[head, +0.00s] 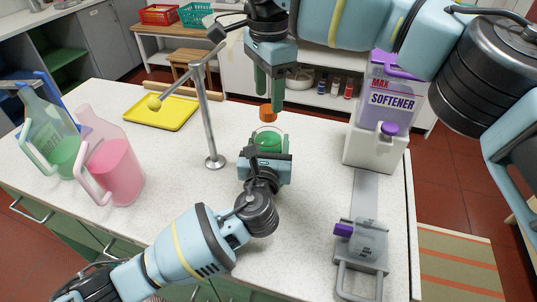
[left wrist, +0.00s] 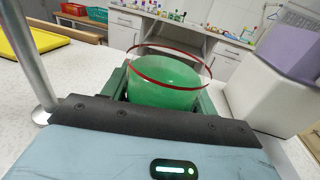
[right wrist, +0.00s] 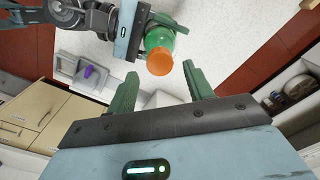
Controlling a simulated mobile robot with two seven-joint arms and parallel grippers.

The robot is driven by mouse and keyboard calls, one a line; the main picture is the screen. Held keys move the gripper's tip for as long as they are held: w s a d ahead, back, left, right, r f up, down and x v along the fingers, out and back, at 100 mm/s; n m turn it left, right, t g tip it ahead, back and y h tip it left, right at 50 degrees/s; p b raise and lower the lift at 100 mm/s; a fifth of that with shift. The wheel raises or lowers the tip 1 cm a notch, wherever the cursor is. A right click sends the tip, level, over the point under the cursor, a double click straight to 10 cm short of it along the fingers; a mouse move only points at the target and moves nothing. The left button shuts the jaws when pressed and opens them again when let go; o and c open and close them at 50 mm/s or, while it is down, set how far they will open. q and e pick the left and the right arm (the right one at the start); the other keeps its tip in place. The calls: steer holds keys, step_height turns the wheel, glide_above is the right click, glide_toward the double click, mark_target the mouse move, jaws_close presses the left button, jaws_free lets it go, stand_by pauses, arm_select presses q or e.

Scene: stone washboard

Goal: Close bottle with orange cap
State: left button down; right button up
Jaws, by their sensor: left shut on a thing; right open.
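A clear bottle with green liquid (head: 268,143) stands on the white counter, between the fingers of my left gripper (head: 267,152), which is shut on it. The green bottle also shows in the left wrist view (left wrist: 168,85), with a thin red ring around its top. An orange cap (head: 267,113) is at the top of the bottle; it also shows in the right wrist view (right wrist: 160,62). I cannot tell how firmly it sits. My right gripper (head: 268,98) is open, pointing down just above the cap, with the cap between and beyond its fingertips in the right wrist view.
A metal stand (head: 207,115) rises left of the bottle. A yellow tray (head: 175,118), a pink-filled jug (head: 115,165) and a green-filled jug (head: 55,140) are further left. A softener container (head: 388,100) and a grey dispenser (head: 362,250) are right.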

mark_target(268, 109)
steer(key=shift+f, duration=1.7)
steer(key=c, duration=1)
steer(key=m, duration=1)
steer(key=shift+m, duration=0.3)
steer(key=m, duration=0.4)
steer(key=shift+m, duration=0.3)
steer(key=m, duration=0.6)
steer(key=o, duration=1)
steer(key=shift+o, duration=0.2)
